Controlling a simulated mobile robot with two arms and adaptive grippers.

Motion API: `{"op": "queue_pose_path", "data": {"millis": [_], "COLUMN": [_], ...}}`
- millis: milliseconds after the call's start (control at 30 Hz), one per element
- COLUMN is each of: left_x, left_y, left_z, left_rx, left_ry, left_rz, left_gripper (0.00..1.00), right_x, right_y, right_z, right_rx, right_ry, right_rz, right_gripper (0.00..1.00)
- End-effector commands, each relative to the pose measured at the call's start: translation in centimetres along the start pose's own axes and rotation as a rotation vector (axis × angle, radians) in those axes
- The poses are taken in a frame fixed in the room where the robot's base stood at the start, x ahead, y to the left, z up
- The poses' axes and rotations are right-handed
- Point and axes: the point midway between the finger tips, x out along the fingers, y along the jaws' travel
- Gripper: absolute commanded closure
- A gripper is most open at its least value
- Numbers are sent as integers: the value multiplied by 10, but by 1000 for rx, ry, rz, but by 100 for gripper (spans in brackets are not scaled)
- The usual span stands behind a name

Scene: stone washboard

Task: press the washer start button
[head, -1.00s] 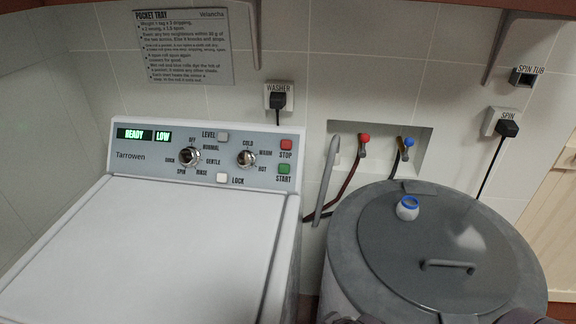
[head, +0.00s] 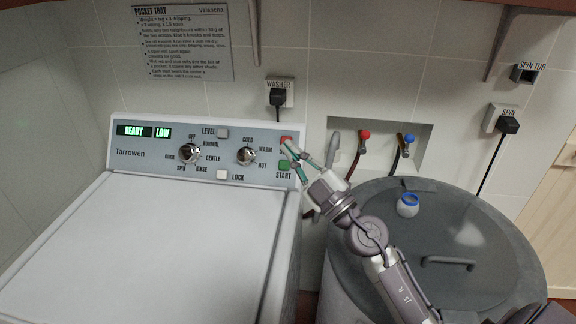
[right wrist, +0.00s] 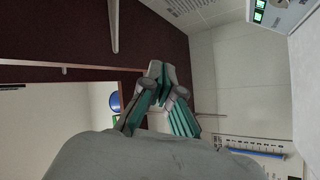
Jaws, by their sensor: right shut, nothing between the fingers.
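The washer (head: 150,240) stands at the left, its control panel facing me. The green START button (head: 284,168) shows at the panel's right end, below the red STOP button (head: 286,140), which is partly covered. My right gripper (head: 290,152) reaches up from the lower right, its teal fingers in front of the panel's right edge, close to both buttons. I cannot tell whether it touches the panel. It is shut and empty; its fingers also show in the right wrist view (right wrist: 160,90). The display (head: 143,132) reads READY and LOW. My left gripper is not in view.
Red and blue taps sit in a wall recess (head: 345,130) behind. The WASHER plug (head: 278,97) is in its socket above the panel. The washer top is clear.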

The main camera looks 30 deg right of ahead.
Motion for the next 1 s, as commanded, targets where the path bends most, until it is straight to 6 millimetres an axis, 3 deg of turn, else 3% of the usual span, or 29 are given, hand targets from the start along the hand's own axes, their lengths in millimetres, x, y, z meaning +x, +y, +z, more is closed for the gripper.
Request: {"op": "queue_pose_path", "data": {"millis": [167,300,600,800,1000], "left_x": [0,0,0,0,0], "left_y": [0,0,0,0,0], "left_z": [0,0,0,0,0], "left_rx": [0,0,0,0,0], "left_ry": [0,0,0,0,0], "left_rz": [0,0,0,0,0], "left_gripper": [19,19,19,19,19], "right_x": [15,16,-5,-15,-16], "right_y": [-23,-35,-24,-17,-17], "right_z": [16,50,127,145,146], "right_rx": [-117,-184,-226,-223,-222], "right_ry": [9,-91,-421,-520,-525], "right_rz": [-252,-445,-686,-722,-725], "right_gripper": [100,100,100,100,100]}}
